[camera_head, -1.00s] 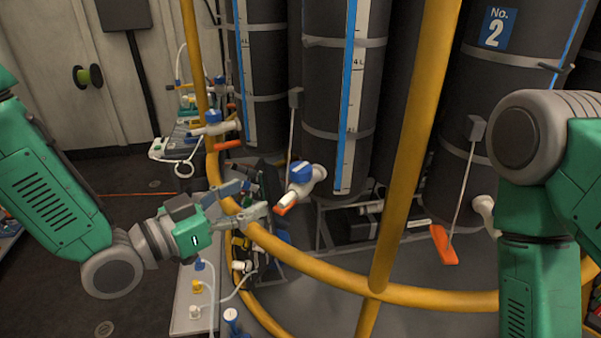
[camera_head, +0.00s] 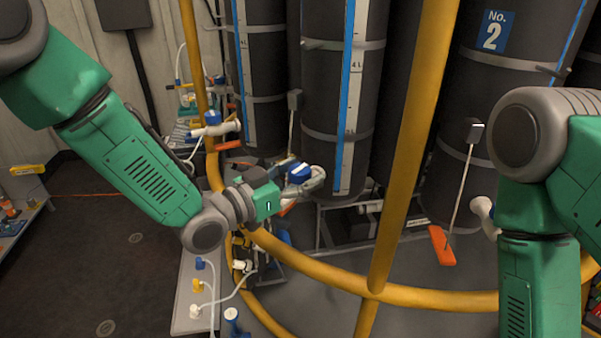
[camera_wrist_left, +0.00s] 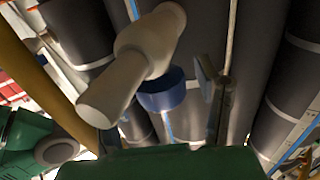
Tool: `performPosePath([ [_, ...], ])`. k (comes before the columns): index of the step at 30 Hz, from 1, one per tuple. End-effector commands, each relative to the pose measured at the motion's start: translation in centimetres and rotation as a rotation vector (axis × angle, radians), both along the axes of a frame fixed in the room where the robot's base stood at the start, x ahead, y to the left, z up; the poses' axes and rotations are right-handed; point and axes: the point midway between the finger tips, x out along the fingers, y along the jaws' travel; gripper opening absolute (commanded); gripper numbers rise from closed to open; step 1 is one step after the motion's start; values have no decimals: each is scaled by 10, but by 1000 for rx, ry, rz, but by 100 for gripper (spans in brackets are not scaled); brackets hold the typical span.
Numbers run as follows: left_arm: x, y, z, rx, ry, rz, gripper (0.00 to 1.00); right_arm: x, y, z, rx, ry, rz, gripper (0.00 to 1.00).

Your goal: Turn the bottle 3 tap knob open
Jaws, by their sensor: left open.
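The white tap (camera_head: 316,180) with a blue knob (camera_head: 299,173) is on the middle dark bottle (camera_head: 340,90); no number shows on that bottle. My left gripper (camera_head: 287,172) is at this tap, its fingers partly hidden against the knob. In the left wrist view the white tap body (camera_wrist_left: 135,62) fills the upper left, with the blue knob (camera_wrist_left: 162,92) below it. The open left gripper (camera_wrist_left: 165,112) has one finger on each side of the knob, with the right finger apart from it. My right gripper is out of view; only its arm shows.
A yellow rail (camera_head: 330,280) curves in front, with an upright yellow post (camera_head: 410,150) right of the tap. Another tap (camera_head: 213,122) is at left. A bottle with a No. 2 label (camera_head: 495,28) stands at right, with an orange handle (camera_head: 442,245) below.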

Motion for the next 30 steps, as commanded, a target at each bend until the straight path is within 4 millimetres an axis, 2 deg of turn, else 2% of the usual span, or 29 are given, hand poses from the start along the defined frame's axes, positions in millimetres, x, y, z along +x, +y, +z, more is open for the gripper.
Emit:
performPosePath([
  [2, 0, 0, 0, 0, 0, 0, 54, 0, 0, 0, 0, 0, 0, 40],
  [6, 0, 0, 0, 0, 0, 0, 5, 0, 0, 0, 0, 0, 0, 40],
  [7, 0, 0, 0, 0, 0, 0, 4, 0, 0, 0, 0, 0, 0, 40],
  [27, 0, 1, 1, -2, -1, 97, 4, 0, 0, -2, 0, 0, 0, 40],
  [28, 0, 1, 1, -2, -1, 97, 44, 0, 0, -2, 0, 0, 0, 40],
  [29, 0, 1, 1, -2, -1, 97, 54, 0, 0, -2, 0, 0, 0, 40],
  [30, 0, 1, 1, -1, -1, 97, 58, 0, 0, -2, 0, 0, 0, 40],
])
